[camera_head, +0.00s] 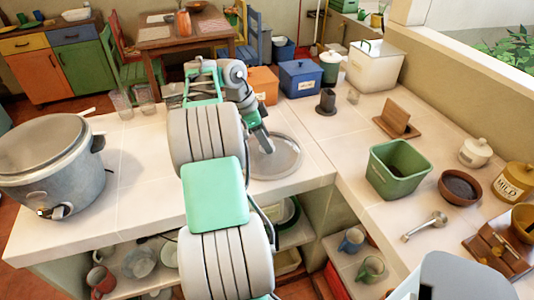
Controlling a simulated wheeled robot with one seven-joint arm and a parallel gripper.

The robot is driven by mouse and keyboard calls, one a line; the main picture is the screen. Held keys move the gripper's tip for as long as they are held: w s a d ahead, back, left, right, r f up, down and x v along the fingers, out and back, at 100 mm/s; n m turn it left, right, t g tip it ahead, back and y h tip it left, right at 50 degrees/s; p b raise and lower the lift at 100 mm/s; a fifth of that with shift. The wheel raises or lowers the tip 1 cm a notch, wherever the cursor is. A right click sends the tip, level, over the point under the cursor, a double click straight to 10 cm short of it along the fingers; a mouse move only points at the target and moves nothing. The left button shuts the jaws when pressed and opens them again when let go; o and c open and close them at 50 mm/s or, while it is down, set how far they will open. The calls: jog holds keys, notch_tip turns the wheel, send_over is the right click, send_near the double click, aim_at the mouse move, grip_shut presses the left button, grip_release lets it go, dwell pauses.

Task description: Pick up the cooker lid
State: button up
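A round, flat, grey disc with a pale rim (285,162), which looks like a lid, lies on the counter near its inner corner. A grey rice cooker (70,185) stands at the left end of the counter, with a round grey top (40,142) that also looks like a lid. I cannot tell for sure which is the cooker lid. My gripper (264,146) points down over the left part of the disc, at or just above it. Its fingers are small and dark, so I cannot tell whether they are open or touch the disc. My arm hides the counter's middle.
A green bin (400,168), a brown bowl (460,187) and a ladle (425,226) are on the right counter. Orange (264,85) and blue (300,78) boxes stand behind my gripper. Glasses (122,104) stand at the back edge. The counter right of the cooker is clear.

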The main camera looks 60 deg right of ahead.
grip_shut()
dwell(0.4)
dwell(0.9)
